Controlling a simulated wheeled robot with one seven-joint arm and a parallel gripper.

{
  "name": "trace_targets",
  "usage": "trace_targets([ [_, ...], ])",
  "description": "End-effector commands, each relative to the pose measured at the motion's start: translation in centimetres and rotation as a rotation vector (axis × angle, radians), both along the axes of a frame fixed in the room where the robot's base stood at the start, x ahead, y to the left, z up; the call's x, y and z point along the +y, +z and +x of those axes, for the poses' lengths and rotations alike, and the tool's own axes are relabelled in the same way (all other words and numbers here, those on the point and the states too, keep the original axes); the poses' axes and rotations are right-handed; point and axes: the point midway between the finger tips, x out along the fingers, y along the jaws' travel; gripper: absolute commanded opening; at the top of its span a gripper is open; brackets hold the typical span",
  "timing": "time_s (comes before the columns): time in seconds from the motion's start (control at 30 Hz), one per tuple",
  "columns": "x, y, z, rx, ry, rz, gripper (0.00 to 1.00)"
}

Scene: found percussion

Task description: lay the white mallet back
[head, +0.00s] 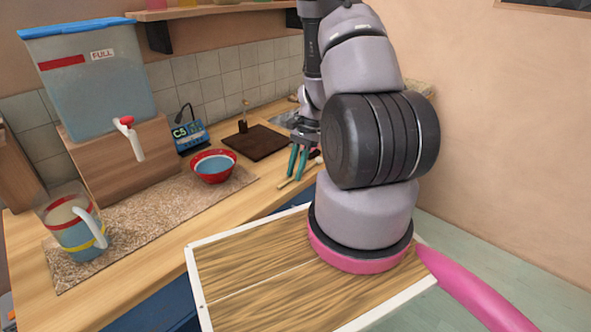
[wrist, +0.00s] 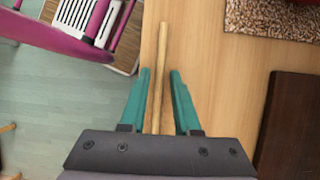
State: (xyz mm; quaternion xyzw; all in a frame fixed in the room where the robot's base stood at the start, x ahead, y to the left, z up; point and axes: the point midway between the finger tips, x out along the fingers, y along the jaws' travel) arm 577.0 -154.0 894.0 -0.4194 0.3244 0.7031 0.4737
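The mallet's pale wooden handle (wrist: 163,50) lies along the wooden counter near its front edge in the wrist view. The handle also shows in the head view (head: 285,184), with a small whitish end (head: 319,160) to the right of my fingers that looks like its head. In the wrist view the head is hidden behind my gripper. My gripper (wrist: 160,72) has its two teal fingers on either side of the handle, with narrow gaps showing, so it looks open. It also shows in the head view (head: 297,168), low over the counter.
A dark brown board (head: 258,142) with a small upright thing on it lies behind my gripper. A red bowl (head: 213,166) of blue liquid, a jug (head: 75,235), a tap tank (head: 95,75) and a display box (head: 189,133) stand left. Bare counter lies between handle and board.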

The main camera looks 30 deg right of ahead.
Motion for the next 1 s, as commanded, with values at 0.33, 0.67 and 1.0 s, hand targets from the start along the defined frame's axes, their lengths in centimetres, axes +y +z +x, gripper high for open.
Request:
trace_targets([
  [0.33, 0.0, 0.1, 0.0, -0.001, 0.0, 0.0, 0.47],
  [0.67, -2.0, 4.5, 1.2, -0.006, -0.001, -0.002, 0.47],
  [1.0, -4.0, 9.2, 2.1, -0.002, 0.001, 0.0, 0.47],
])
